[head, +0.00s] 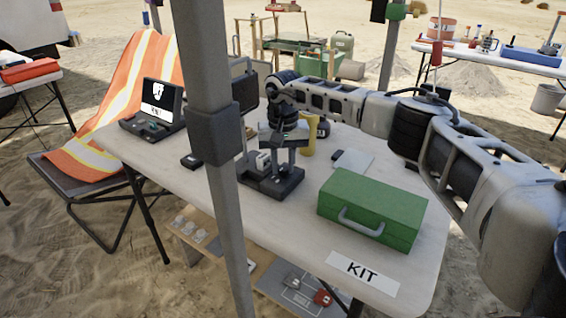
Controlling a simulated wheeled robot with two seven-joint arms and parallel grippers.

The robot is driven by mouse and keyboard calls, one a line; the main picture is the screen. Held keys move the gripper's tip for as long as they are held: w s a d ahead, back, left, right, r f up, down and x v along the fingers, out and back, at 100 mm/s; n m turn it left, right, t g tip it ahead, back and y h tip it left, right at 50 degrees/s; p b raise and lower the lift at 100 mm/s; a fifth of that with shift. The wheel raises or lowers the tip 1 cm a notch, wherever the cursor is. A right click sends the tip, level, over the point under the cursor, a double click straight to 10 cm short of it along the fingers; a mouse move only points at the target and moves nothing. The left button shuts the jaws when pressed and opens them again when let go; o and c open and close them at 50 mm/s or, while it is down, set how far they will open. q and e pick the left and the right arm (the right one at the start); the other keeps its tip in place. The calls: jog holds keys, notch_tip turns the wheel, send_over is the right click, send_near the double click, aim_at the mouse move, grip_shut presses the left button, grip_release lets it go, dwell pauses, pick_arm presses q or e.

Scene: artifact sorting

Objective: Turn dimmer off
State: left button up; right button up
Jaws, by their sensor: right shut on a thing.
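A dark bench device like a microscope (272,185), with a wide base and a short upright, stands mid-table. I cannot make out a dimmer knob on it for sure. My right arm reaches in from the right, and my right gripper (284,132) points down at the top of this device. It is shut on a part there; its fingertips and the held part are too small and dark to tell apart. My left gripper is not in view.
A green case (372,208) sits on the white table (310,232), near a KIT label (362,272). A yellow object (309,135) stands just behind the device. An open dark laptop-like case (157,108) is at the left. A grey pole (219,150) crosses in front.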

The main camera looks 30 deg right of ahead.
aim_at(283, 168)
jog(key=o, duration=1)
notch_tip(283, 168, up, 16)
jog(key=p, duration=0.1)
